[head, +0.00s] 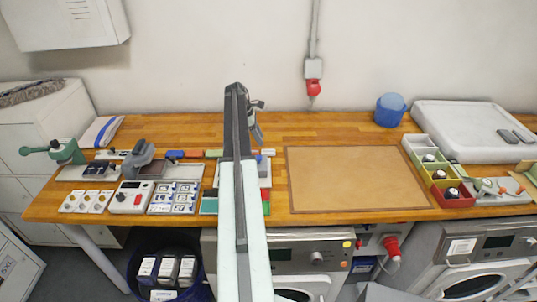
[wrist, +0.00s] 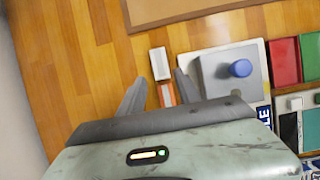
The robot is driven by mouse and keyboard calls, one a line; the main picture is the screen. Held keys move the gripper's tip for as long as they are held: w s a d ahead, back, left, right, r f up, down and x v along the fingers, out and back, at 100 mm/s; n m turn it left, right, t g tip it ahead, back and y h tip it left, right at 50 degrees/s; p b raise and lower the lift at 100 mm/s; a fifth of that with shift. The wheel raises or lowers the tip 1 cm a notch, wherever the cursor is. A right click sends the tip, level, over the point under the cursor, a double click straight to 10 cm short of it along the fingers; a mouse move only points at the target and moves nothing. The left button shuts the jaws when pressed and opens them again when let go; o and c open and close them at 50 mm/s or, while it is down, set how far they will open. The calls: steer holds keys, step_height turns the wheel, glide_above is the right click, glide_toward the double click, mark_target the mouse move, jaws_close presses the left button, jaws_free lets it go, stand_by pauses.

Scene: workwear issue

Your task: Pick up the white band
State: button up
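The white band (wrist: 160,63) lies flat on the wooden worktop in the wrist view, just beyond my fingertips and roughly in line with the gap between them. A small pale piece, apparently the same band (head: 268,152), shows beside my arm in the head view. My gripper (wrist: 160,77) is open, its two dark fingers apart with nothing held. An orange-red band (wrist: 166,95) lies close behind the white one, between the fingers in the picture. In the head view my gripper (head: 257,130) is partly hidden by my arm.
A grey block with a blue knob (wrist: 240,68) stands on a white panel just right of my right finger. Red (wrist: 284,60) and green pieces lie farther right. A brown mat (head: 355,178) lies beside the bands. Bare wood is left of my fingers in the wrist view.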

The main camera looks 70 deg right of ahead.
mark_target(268, 151)
steer(key=b+x, duration=0.6)
steer(key=x, duration=0.2)
steer(key=shift+a+b, duration=0.1)
steer(key=shift+b, duration=0.25)
steer(key=shift+r, duration=0.25)
jaws_close()
